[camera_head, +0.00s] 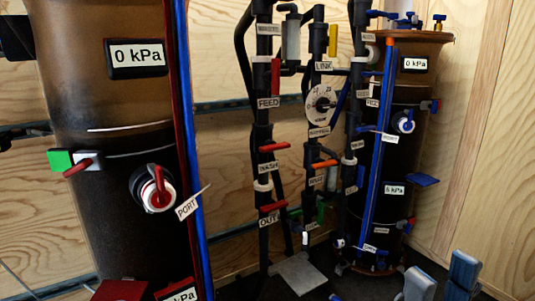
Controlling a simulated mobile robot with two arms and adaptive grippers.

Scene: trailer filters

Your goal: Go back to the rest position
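My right gripper (441,279) shows at the bottom right, with two blue-grey fingertips standing apart and nothing visible between them. It is in front of the right filter's lower part, to its right, touching nothing that I can see. The rest of this gripper and its arm are cut off by the frame. My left gripper is not in view.
A large brown-black filter tank (88,225) with a red-handled port valve (157,190) fills the left. Black pipes with coloured valve handles and a round gauge (321,103) stand mid-view. A second filter tank (410,135) stands right, before plywood walls (480,120).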

